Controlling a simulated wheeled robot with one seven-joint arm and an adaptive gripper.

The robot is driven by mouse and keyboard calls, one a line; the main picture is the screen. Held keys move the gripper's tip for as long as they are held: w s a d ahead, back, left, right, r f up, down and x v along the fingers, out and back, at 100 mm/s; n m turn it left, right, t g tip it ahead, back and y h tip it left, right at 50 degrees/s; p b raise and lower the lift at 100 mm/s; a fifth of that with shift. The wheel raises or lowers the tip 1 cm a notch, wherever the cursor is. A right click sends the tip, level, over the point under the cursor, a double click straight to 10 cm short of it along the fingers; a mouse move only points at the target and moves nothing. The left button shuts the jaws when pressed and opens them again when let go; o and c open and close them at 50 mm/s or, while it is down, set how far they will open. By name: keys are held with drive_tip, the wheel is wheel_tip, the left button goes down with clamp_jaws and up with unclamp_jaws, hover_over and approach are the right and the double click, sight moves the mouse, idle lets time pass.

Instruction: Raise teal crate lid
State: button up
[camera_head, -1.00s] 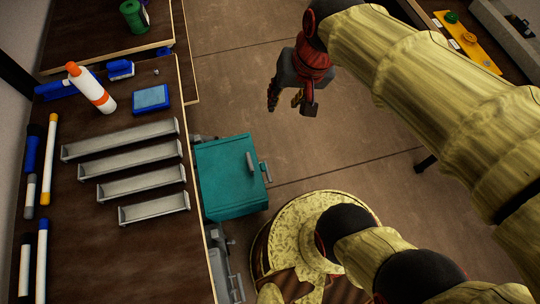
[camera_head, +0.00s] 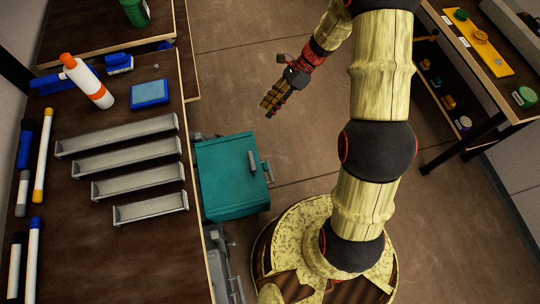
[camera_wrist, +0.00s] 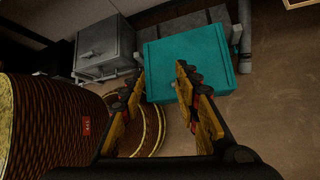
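The teal crate (camera_head: 222,178) stands on the floor beside the workbench, with its teal lid closed on top. A grey handle (camera_head: 253,164) shows on the lid near its right edge. My gripper (camera_head: 267,108) is in the air above and to the right of the crate, apart from it. In the wrist view the teal crate (camera_wrist: 190,55) lies beyond the fingers, and my gripper (camera_wrist: 157,85) has its two fingers spread with nothing between them.
A grey crate (camera_wrist: 105,45) stands beside the teal one. The floor between is clear.

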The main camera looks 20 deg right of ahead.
wheel_tip(320, 180, down, 34)
drive_tip(key=s+a+m+t+y+b, duration=0.1)
drive_tip(key=m+t+y, duration=0.15)
drive_tip(key=m, duration=0.55)
drive_tip(key=s+m+t+y+b, duration=0.15)
drive_tip(key=m+y, duration=0.25)
drive_tip(key=m, duration=0.4)
drive_tip(key=shift+g, duration=0.5)
drive_tip(key=shift+x, duration=4)
drive_tip(key=shift+s+f, duration=0.15)
drive_tip(key=shift+s, duration=0.05)
drive_tip(key=c, duration=0.8)
clamp_jaws()
